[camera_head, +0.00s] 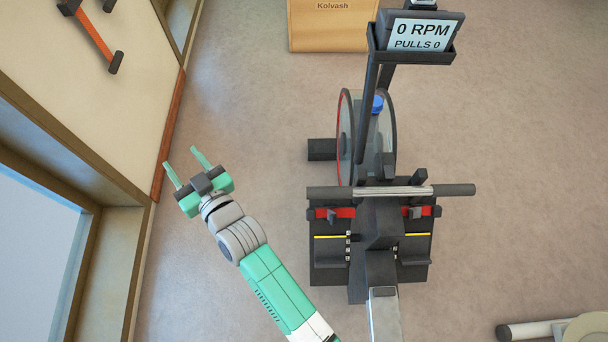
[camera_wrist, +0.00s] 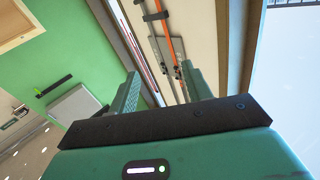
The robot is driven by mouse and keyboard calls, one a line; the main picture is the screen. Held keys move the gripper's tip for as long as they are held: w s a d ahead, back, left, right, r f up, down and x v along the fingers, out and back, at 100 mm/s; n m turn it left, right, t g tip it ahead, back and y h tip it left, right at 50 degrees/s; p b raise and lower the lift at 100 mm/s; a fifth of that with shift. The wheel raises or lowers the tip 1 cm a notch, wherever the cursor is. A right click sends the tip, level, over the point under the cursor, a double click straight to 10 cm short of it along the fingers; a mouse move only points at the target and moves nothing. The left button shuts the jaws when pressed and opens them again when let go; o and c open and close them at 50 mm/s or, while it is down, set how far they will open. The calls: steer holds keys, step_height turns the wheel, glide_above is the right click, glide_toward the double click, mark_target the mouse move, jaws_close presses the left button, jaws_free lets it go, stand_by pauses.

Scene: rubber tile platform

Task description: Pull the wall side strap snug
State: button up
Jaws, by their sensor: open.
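The rowing machine stands right of centre in the head view with two dark footplates. The wall side strap (camera_head: 345,212) is the red band across the top of the left footplate (camera_head: 328,260), with a dark buckle on it. The other red strap (camera_head: 428,211) crosses the right footplate. How tight either strap is cannot be told. My gripper (camera_head: 182,158) is open and empty, well left of the machine and close to the wall, apart from both straps. In the wrist view my gripper (camera_wrist: 158,72) faces the wall; no strap of the footplates is recognisable there.
The handle bar (camera_head: 390,191) lies across just above the straps. A wooden box (camera_head: 333,28) stands at the back. An orange-and-black item (camera_head: 94,28) is on the left wall. Floor between gripper and machine is clear.

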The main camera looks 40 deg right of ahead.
steer(key=s+d+f+m+h, duration=0.1)
steer(key=s+d+f+h, duration=0.15)
steer(key=f, duration=0.45)
steer(key=s+d+f+m+h, duration=0.1)
steer(key=s+d+f+m, duration=0.15)
steer(key=f, duration=0.35)
steer(key=m+g+h, duration=0.3)
steer(key=g+h, duration=0.2)
steer(key=h, duration=0.3)
glide_toward(311, 216)
steer(key=b+x, duration=0.1)
steer(key=x, duration=0.6)
steer(key=shift+b, duration=0.4)
steer(key=shift+w+d+r, duration=0.1)
steer(key=shift+w+d, duration=0.3)
steer(key=shift+d, duration=0.05)
steer(key=shift+c, duration=0.2)
jaws_close()
